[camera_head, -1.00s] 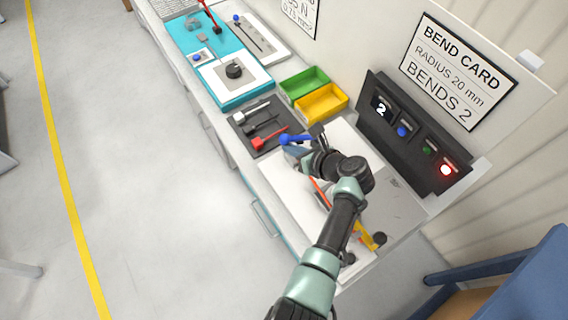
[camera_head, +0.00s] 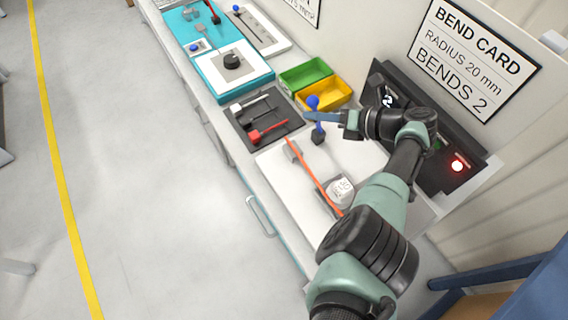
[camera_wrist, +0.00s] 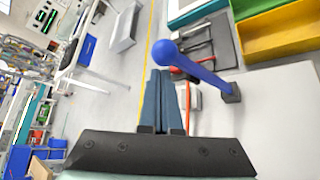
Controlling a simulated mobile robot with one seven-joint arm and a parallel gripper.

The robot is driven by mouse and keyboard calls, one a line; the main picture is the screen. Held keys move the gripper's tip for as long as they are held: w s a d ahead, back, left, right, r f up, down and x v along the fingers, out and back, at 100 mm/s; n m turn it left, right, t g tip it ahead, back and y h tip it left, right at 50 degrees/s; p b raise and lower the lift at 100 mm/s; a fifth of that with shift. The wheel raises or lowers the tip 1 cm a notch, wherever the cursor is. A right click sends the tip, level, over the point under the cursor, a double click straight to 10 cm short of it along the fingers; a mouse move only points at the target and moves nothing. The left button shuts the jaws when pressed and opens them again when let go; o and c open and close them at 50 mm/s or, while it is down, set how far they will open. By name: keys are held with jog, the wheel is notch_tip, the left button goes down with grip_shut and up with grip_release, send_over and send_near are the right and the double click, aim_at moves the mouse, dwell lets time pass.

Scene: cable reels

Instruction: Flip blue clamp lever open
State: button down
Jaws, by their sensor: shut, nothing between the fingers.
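The blue clamp lever (camera_head: 319,126), with a blue ball knob, stands roughly upright from a dark pivot on the white bench plate. In the wrist view the lever (camera_wrist: 205,75) slants from its ball at upper left to a dark base at right. My gripper (camera_head: 308,117) is shut and empty, its blue fingers lying level across the lever just below the ball. In the wrist view the gripper (camera_wrist: 160,72) points toward the ball, with its tips just below it. I cannot tell whether they touch. An orange rod (camera_head: 316,179) runs from a grey block to a white round former.
A dark tool tray (camera_head: 245,113) holds several levers, one red. Green (camera_head: 306,74) and yellow (camera_head: 324,95) bins stand behind it. A dark panel (camera_head: 457,190) with a lit red button stands right of my arm. The plate's front left is clear.

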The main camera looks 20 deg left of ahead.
jog(key=shift+w+d+r, duration=0.15)
jog(key=shift+w+d, duration=0.05)
jog(key=shift+w, duration=0.1)
jog(key=shift+w+d+r+b, duration=0.1)
jog(key=shift+w+b, duration=0.05)
jog(key=shift+b, duration=0.15)
dwell(0.3)
